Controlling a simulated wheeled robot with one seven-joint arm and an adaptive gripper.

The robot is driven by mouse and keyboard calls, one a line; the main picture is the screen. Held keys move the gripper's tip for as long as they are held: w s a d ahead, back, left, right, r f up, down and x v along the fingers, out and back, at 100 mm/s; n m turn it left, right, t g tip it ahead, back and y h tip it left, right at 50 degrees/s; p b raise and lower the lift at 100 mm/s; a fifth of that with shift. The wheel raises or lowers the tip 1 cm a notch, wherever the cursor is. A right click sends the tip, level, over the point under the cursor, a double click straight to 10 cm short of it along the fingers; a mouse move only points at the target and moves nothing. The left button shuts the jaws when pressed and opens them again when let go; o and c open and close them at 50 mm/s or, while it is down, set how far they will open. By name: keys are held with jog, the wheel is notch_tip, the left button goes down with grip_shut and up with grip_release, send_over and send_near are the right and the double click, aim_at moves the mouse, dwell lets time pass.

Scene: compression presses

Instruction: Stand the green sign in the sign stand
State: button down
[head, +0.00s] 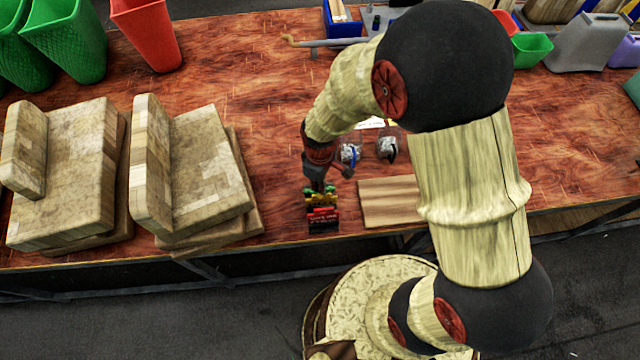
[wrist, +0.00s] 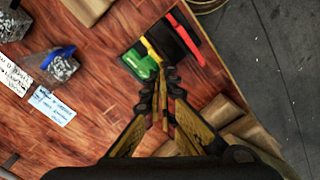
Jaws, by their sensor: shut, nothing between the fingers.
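A small cluster of green, yellow, red and black pieces lies near the table's front edge. In the wrist view the green piece, which looks like the green sign (wrist: 139,62), is at the left end, with a yellow strip (wrist: 151,50) beside it. A black block (wrist: 173,42), perhaps the sign stand, comes next to that, and a red strip (wrist: 185,36) is at its right. I cannot tell whether the green sign is in the stand. My gripper (wrist: 165,76) is shut and empty, its tips close to the cluster's near side. In the head view my gripper (head: 318,180) is just above the cluster, partly hiding it.
A flat wooden board (head: 388,203) lies right of the cluster. Stacked wooden blocks (head: 200,170) stand at left. Two clear bags (head: 387,148) with paper labels lie behind. Red (head: 147,35) and green bins stand at the back left. Bare table lies between the blocks and the cluster.

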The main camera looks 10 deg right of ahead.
jog(key=shift+f+b, duration=0.4)
jog(key=shift+f, duration=0.2)
jog(key=shift+r, duration=0.15)
jog(key=shift+r+p, duration=1.2)
jog(key=shift+r, duration=0.25)
jog(key=shift+w+r, duration=0.1)
jog(key=shift+r, duration=0.3)
notch_tip(320, 180, up, 11)
